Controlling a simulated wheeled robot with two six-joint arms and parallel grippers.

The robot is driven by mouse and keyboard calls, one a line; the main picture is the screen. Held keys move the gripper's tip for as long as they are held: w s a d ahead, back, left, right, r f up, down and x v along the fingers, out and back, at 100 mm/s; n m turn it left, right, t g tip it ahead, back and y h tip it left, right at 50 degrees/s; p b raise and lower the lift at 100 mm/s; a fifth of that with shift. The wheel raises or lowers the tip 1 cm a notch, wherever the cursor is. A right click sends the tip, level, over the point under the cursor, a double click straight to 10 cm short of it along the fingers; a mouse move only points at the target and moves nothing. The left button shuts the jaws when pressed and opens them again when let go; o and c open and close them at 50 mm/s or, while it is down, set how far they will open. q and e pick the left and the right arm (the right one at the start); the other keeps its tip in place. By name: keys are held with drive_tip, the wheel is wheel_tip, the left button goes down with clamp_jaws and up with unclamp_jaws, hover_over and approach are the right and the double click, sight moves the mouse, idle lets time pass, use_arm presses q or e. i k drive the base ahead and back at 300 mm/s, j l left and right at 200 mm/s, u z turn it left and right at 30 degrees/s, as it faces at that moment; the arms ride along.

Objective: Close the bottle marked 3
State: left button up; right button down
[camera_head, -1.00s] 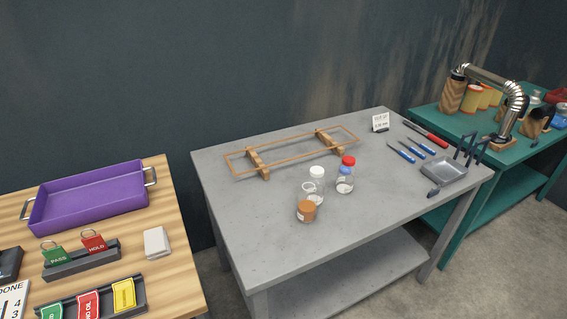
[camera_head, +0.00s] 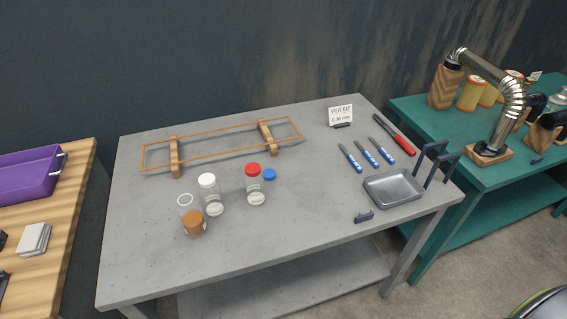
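Three clear bottles stand upright on the grey table in the head view. The left one (camera_head: 184,208) has a pale open rim and no cap on top. An orange-brown shape (camera_head: 193,224) shows at its lower part; I cannot tell whether it is inside or in front. The middle bottle (camera_head: 213,199) has a white cap on it. The right bottle (camera_head: 255,190) has a red cap on it. A loose-looking blue cap (camera_head: 269,174) is just right of the red-capped bottle. The bottle numbers are too small to read. Neither gripper is in view.
A copper-coloured frame on wooden supports (camera_head: 175,157) lies behind the bottles. To the right are a sign (camera_head: 341,115), blue-handled tools (camera_head: 367,152), a red-handled tool (camera_head: 393,134) and a metal tray (camera_head: 394,190). The table's front middle (camera_head: 290,230) is clear.

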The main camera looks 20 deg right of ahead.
sight(189, 210)
drive_tip(key=l, duration=1.95)
drive_tip(key=i+u, duration=0.05)
